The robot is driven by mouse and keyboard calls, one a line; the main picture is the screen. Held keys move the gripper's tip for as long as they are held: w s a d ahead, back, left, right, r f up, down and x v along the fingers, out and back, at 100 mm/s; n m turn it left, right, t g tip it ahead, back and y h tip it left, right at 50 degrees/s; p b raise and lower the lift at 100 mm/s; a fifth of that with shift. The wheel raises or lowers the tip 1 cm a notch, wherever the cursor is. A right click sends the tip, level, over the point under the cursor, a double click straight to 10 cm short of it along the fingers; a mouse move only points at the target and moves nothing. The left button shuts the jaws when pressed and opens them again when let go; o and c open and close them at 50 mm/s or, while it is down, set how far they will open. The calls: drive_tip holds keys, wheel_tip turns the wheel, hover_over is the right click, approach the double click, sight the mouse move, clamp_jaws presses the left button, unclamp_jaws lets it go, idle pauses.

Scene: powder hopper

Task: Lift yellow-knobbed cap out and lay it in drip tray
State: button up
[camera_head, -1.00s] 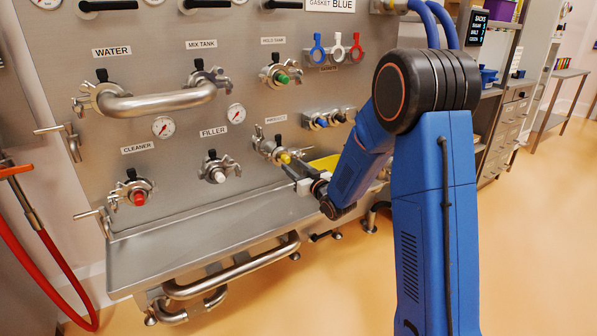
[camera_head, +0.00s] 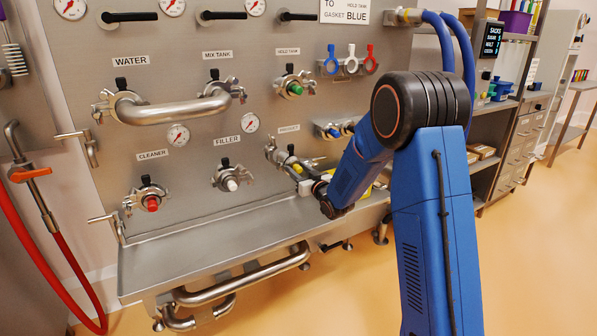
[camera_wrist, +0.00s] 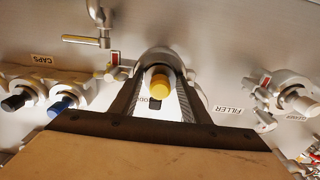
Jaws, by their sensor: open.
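The yellow-knobbed cap (camera_wrist: 160,84) sits in its port on the steel panel, between my gripper's (camera_wrist: 158,98) two fingers in the wrist view. The fingers stand apart on either side of the knob, and I cannot tell whether they touch the cap. In the head view the yellow knob (camera_head: 297,168) shows just beyond my gripper (camera_head: 308,182), partly hidden by it. The drip tray (camera_head: 180,255) is the long steel trough below the ports, and its visible floor is bare.
A filler cap with a white knob (camera_head: 231,184) and a cleaner cap with a red knob (camera_head: 152,203) sit to the left. A curved steel pipe (camera_head: 175,108) juts out above. A red hose (camera_head: 62,262) hangs at left.

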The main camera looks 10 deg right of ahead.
sight(298, 166)
drive_tip(key=c, duration=0.8)
drive_tip(key=shift+r, duration=0.15)
drive_tip(key=shift+r, duration=2.45)
drive_tip(key=v, duration=0.9)
